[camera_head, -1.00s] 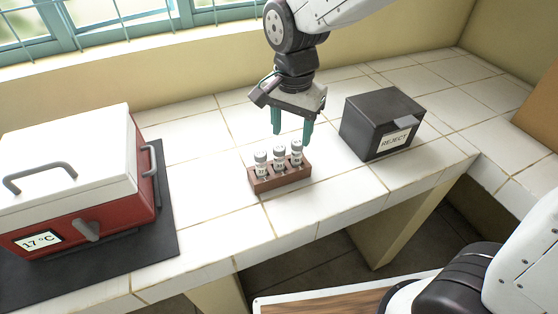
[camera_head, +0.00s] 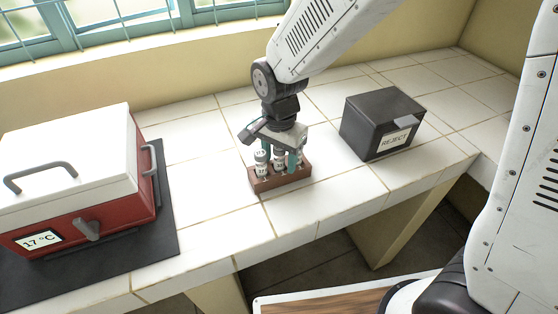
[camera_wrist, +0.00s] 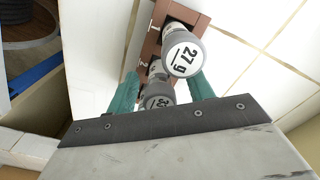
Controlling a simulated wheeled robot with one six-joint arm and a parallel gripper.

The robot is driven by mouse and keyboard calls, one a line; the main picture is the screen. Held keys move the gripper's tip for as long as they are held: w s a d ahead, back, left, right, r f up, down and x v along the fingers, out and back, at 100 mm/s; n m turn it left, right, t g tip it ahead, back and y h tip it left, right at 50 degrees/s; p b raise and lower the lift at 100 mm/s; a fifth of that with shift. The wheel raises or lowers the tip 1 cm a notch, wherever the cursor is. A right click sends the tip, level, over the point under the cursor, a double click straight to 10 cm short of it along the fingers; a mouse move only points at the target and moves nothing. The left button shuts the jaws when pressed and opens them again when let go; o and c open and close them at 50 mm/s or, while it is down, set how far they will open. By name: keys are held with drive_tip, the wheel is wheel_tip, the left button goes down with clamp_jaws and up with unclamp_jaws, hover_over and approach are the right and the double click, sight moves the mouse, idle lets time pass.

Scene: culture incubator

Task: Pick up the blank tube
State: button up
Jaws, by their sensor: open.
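A brown wooden rack (camera_head: 283,181) holds three grey-capped tubes upright on the tiled counter. The left tube (camera_head: 262,165) shows clear of the fingers, the middle tube (camera_head: 279,160) stands between them, and the right one is mostly hidden. A second cap (camera_wrist: 158,97), by slot 2, has a partly covered number. Which tube is the blank I cannot tell. My gripper (camera_head: 279,160) points down over the rack, open, its teal fingers (camera_wrist: 165,88) on either side of the slot 2 tube.
A black box (camera_head: 375,130) labelled REJECT stands right of the rack. A red and white incubator (camera_head: 85,180) reading 17 °C, lid shut, stands at left on a dark mat (camera_head: 165,235). Bare tiles lie between incubator and rack. The counter's front edge is close.

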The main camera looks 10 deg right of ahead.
drive_tip(key=c, duration=1.1)
drive_tip(key=shift+o, duration=0.2)
drive_tip(key=shift+r, duration=0.1)
